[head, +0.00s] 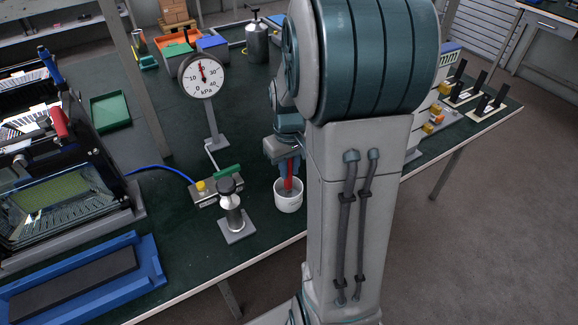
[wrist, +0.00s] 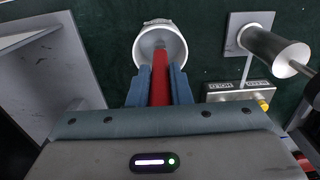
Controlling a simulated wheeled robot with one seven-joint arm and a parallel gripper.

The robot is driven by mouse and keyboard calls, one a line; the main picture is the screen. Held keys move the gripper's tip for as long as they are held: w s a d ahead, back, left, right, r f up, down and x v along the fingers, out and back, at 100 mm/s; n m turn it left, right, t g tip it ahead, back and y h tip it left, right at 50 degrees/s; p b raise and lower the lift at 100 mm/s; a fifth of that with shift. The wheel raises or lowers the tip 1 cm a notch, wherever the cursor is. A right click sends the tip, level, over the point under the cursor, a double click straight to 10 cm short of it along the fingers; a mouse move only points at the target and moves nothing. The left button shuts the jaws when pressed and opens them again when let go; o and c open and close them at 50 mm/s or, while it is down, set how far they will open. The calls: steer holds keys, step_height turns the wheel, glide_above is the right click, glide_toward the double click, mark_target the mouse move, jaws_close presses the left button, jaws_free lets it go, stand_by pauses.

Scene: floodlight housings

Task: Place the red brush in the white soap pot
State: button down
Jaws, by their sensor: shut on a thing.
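The red brush (head: 289,176) is held in my gripper (head: 286,165) over the white soap pot (head: 288,202). In the head view the brush points down and its lower end is at the pot's opening. In the wrist view the red brush (wrist: 160,80) lies between the two blue fingers of my gripper (wrist: 159,82), which are shut on it. Its far end overlaps the opening of the white pot (wrist: 146,31). I cannot tell how deep the brush's end is, or whether it touches the pot.
A metal cylinder on a square plate (head: 231,212) and a small valve block (head: 213,190) stand left of the pot. A pressure gauge (head: 203,76) rises behind them. A blue tray (head: 150,264) lies at the front left. The green table's front edge is close to the pot.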

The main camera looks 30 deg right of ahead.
steer(key=shift+f, duration=0.1)
steer(key=c, duration=1.7)
jaws_free()
steer(key=shift+f, duration=0.1)
steer(key=shift+c, duration=0.2)
steer(key=o, duration=0.4)
step_height(320, 180, up, 12)
steer(key=shift+r+p, duration=0.15)
steer(key=shift+p, duration=0.25)
steer(key=s+a+t, duration=0.1)
steer(key=s+a, duration=0.2)
steer(key=a, duration=0.1)
steer(key=s+a+f+t, duration=0.1)
steer(key=s+a, duration=0.3)
steer(key=s+a+f, duration=0.1)
steer(key=s+a, duration=0.3)
steer(key=shift+s+f+m+t, duration=0.25)
steer(key=shift+m+t, duration=0.05)
steer(key=shift+t, duration=0.1)
